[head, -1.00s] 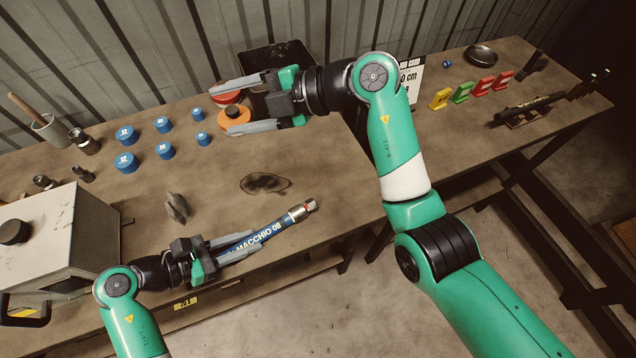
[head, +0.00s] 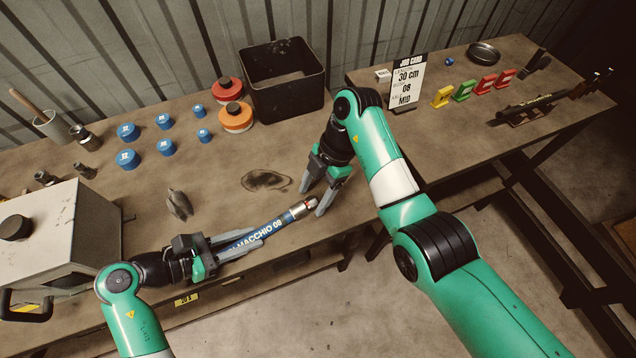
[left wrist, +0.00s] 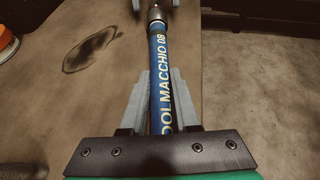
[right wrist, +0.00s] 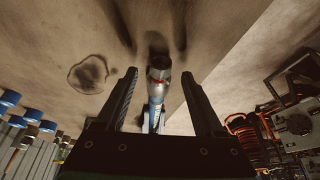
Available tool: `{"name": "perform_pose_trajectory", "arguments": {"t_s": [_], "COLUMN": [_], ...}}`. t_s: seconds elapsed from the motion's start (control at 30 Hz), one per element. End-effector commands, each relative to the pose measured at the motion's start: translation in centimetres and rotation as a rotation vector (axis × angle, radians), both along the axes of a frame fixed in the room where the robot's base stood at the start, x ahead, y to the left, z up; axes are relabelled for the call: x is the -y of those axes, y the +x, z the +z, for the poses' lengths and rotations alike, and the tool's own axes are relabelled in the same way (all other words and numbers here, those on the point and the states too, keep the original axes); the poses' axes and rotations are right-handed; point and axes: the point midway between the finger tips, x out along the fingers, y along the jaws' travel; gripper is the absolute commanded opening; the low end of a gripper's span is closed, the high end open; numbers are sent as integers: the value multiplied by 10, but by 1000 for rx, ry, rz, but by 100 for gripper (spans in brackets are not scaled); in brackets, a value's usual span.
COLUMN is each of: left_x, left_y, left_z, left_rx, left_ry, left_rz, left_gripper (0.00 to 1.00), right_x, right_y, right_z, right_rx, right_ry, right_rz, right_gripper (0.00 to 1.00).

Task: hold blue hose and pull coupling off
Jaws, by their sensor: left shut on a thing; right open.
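The blue hose (head: 262,237) with yellow lettering lies slanted near the table's front edge in the head view. A metal coupling (head: 304,207) with a red band sits on its far right end. My left gripper (head: 252,242) is shut on the blue hose; the hose also runs between its fingers in the left wrist view (left wrist: 160,75). My right gripper (head: 314,202) is open, pointing down at the coupling. In the right wrist view the coupling (right wrist: 158,70) appears between the two open fingers, apart from both.
A black bin (head: 287,85), red and orange round pieces (head: 236,118) and several blue caps (head: 128,131) stand behind. A grey machine (head: 60,235) is at left. A job card (head: 407,82) stands on the right table.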

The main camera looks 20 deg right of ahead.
Motion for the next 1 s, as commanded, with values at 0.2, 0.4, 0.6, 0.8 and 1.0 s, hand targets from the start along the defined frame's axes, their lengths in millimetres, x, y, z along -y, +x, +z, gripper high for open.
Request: {"name": "perform_pose_trajectory", "arguments": {"t_s": [0.2, 0.4, 0.6, 0.8, 1.0], "left_x": [0, 0, 0, 0, 0], "left_y": [0, 0, 0, 0, 0], "left_z": [-1, -1, -1, -1, -1], "left_rx": [-2, -2, -2, -2, -2], "left_ry": [2, 2, 2, 2, 1], "left_rz": [0, 0, 0, 0, -1], "left_gripper": [0, 0, 0, 0, 0], "right_x": [-5, -5, -5, -5, -6], "right_y": [-1, -1, -1, -1, -1], "right_z": [-12, -11, -11, -11, -11], "right_rx": [1, 2, 1, 2, 2], "right_ry": [0, 0, 1, 2, 3], "right_rz": [1, 1, 1, 2, 3], "right_gripper": [70, 56, 20, 0, 30]}}
